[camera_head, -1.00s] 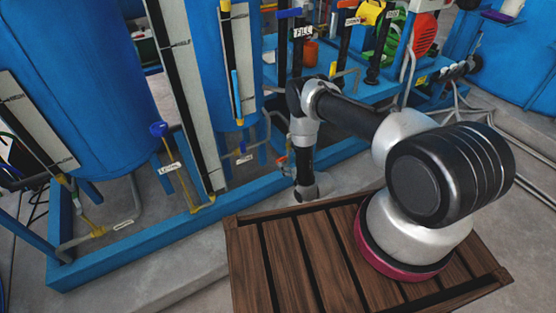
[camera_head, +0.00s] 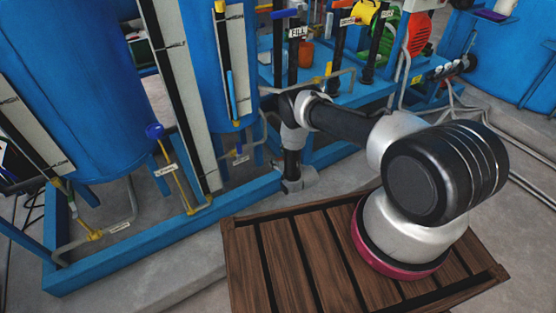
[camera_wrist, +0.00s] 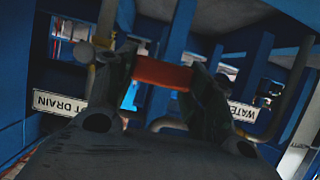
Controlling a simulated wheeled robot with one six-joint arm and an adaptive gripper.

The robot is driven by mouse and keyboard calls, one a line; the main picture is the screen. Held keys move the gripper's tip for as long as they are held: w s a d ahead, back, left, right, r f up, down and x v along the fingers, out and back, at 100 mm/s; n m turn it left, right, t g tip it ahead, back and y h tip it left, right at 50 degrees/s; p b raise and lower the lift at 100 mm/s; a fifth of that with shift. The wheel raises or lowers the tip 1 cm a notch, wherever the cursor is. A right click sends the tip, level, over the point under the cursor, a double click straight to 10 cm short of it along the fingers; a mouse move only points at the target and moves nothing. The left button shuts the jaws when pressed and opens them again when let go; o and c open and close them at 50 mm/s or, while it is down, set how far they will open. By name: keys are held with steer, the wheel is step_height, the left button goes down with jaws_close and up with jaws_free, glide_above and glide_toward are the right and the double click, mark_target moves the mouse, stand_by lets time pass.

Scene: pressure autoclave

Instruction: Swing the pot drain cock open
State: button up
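A red-orange cock handle (camera_wrist: 162,73) shows in the wrist view, just past a white label (camera_wrist: 60,103) that partly reads "DRAIN". My gripper (camera_wrist: 160,78) has its two dark fingers spread apart, one at each side of the handle. The handle spans the gap between them; whether the fingers touch it is unclear. In the head view my wrist is low beside the blue frame, and the fingers and the handle are hidden there. The cock's body is not clear in the dark wrist view.
A blue frame beam (camera_head: 165,236) runs along the floor. Upside-down in the wrist view is a "WATER" label (camera_wrist: 243,112).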

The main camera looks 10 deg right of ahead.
steer(key=c, duration=0.7)
steer(key=shift+f, duration=0.1)
step_height(320, 180, down, 2)
steer(key=shift+f+n+t+h, duration=0.1)
steer(key=shift+n+t+h, duration=0.2)
steer(key=shift+n+h, duration=0.6)
steer(key=shift+w+d+f+n+t+h, duration=0.15)
steer(key=shift+f+n+h, duration=0.1)
steer(key=shift+f+n, duration=0.3)
steer(key=shift+s+d+f+n+t+h, duration=0.1)
steer(key=shift+d+f+n+t+h, duration=0.1)
steer(key=shift+f+n, duration=0.35)
steer(key=shift+w+d+f+n+t+h, duration=0.15)
steer(key=shift+f+n+h, duration=0.1)
steer(key=shift+f+n, duration=0.25)
steer(key=o, duration=1.2)
steer(key=shift+r, duration=0.1)
steer(key=shift+c, duration=0.2)
